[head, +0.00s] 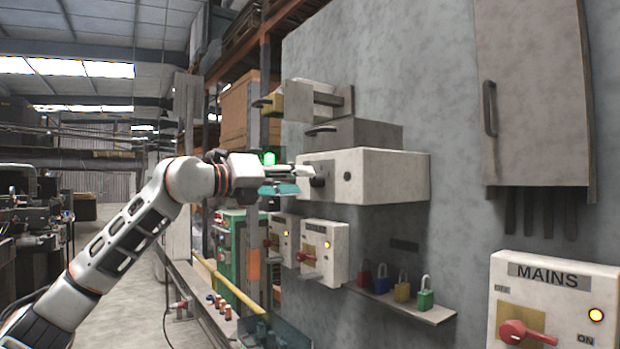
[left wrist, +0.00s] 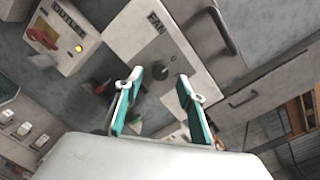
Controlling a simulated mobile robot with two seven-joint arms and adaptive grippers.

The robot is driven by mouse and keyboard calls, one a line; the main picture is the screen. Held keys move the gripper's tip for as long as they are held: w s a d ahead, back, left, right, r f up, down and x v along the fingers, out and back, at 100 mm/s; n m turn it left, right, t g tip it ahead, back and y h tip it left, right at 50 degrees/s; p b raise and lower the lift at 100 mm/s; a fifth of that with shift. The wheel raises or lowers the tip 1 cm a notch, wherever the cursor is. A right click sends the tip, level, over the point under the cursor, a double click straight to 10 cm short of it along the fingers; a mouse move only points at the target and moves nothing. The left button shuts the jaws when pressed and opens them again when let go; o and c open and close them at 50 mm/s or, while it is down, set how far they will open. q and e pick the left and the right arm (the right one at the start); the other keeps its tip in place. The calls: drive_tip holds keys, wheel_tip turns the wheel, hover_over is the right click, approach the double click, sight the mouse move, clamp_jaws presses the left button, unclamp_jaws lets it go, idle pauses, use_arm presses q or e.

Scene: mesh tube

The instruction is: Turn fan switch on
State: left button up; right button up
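My left gripper (head: 300,180) is just in front of the box front. Its two teal and white fingers stand apart in the left wrist view (left wrist: 160,77), one on either side of the knob. Whether they touch it I cannot tell. My right gripper is not in view.
Below the fan box are two smaller switch boxes (head: 325,250) with red handles and a shelf (head: 435,314) with several coloured padlocks. A MAINS box (head: 560,305) is at lower right. Grey handled boxes (head: 355,133) sit above. The OUTLET box (left wrist: 70,40) shows in the wrist view.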

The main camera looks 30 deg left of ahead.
sight(312, 181)
use_arm(q)
drive_tip(key=shift+p+x, duration=0.3)
drive_tip(key=shift+x, duration=0.95)
drive_tip(key=shift+w+d+r, duration=0.1)
drive_tip(key=shift+w+d, duration=0.05)
drive_tip(key=shift+w, duration=0.15)
drive_tip(key=shift+w+d, duration=0.1)
drive_tip(key=shift+w, duration=0.1)
clamp_jaws()
drive_tip(key=c, duration=1.1)
unclamp_jaws()
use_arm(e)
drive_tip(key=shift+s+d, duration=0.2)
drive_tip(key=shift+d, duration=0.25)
